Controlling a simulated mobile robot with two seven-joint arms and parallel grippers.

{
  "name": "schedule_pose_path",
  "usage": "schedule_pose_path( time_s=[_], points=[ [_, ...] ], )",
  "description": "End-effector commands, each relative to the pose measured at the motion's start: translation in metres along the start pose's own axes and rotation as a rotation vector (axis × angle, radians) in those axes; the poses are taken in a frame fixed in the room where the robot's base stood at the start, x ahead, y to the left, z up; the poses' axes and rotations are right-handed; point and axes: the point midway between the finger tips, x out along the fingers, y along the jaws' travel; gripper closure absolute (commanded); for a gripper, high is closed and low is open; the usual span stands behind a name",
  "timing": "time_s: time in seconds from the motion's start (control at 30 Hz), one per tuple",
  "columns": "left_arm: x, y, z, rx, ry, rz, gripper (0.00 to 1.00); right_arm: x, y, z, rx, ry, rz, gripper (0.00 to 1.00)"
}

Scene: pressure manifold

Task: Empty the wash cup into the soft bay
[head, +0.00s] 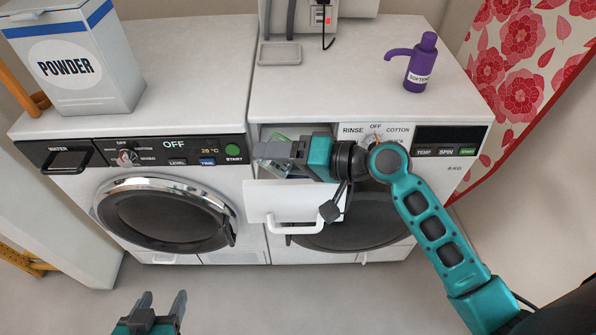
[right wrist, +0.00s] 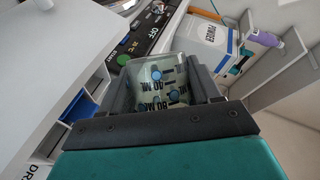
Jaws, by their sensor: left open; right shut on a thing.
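The wash cup (right wrist: 160,82) is a clear cup with ML markings, held between the fingers of my right gripper (right wrist: 170,100). Blue spots show on it; I cannot tell its contents. In the head view the wash cup (head: 268,166) sits at the tips of my right gripper (head: 285,152), above the pulled-out white drawer (head: 275,200) of the right washer, and looks tilted. Part of the drawer's inside, with a blue section, shows in the right wrist view (right wrist: 78,106). The arm hides much of the bays; I cannot tell which is the soft bay. My left gripper (head: 158,308) is open and empty at the bottom left.
A powder box (head: 80,62) stands on the left washer (head: 165,200). A purple softener bottle (head: 421,64) with a pump and a grey tray (head: 280,53) are on the right washer's top. The floor in front is clear.

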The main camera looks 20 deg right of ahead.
Motion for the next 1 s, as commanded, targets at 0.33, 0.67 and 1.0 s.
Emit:
schedule_pose_path(
  time_s=[0.33,0.67,1.0],
  points=[
    [-0.002,0.001,-0.003,-0.001,-0.004,0.001,0.39,0.003,0.008,0.005,-0.173,0.024,0.073,0.67],
    [-0.019,0.001,-0.033,-0.003,-0.001,0.003,0.39,0.005,-0.001,0.011,-0.446,0.063,0.186,0.67],
    [-0.028,0.001,-0.050,-0.002,0.007,0.003,0.39,0.015,0.002,0.035,-0.675,0.097,0.279,0.67]
  ],
)
